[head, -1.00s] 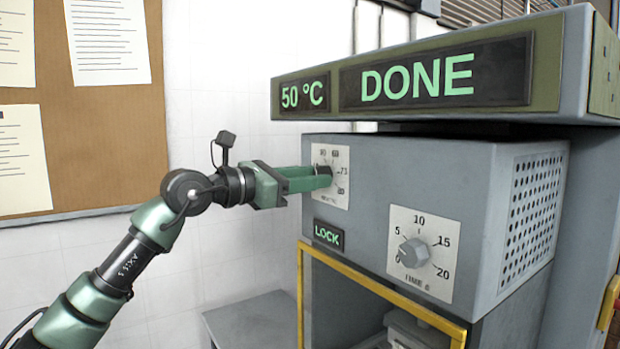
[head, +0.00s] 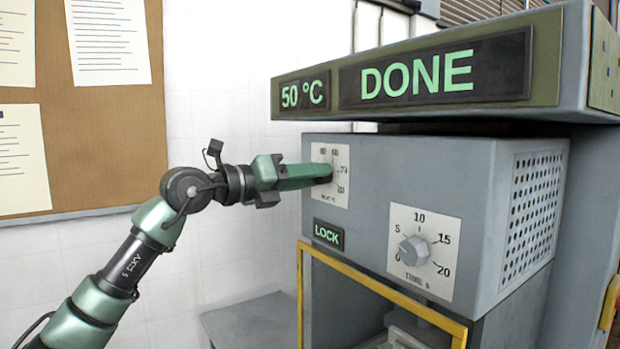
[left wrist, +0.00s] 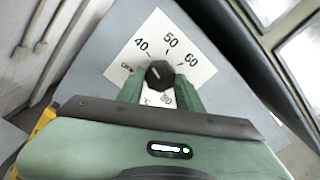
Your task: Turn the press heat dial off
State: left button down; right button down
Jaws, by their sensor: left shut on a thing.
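The heat dial (left wrist: 159,74) is a dark knob on a white plate (head: 340,160) marked OFF, 40, 50, 60 and more at the press front's upper left. My left gripper (head: 328,172) reaches in from the left with its green fingers at the dial. In the left wrist view the fingers (left wrist: 159,92) are on either side of the knob, shut on it. A pale mark on the knob seems to point up-left; its exact setting is hard to tell. In the head view the fingers hide the knob. My right gripper is out of view.
The press displays read 50 °C (head: 302,95) and DONE (head: 416,77). A LOCK sign (head: 328,235) sits below the heat dial. A separate time dial (head: 414,250) is to the right. A yellow frame (head: 380,290) edges the opening below.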

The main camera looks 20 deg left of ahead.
pick_arm(q)
jog(key=n, duration=1)
jog(key=shift+r, duration=0.1)
jog(key=shift+n, duration=0.5)
jog(key=c, duration=0.9)
grip_release()
jog(key=shift+c, duration=0.2)
jog(key=b+v, duration=0.2)
jog(key=v, duration=0.5)
jog(key=shift+s+a+b, duration=0.3)
jog(key=shift+b, duration=0.05)
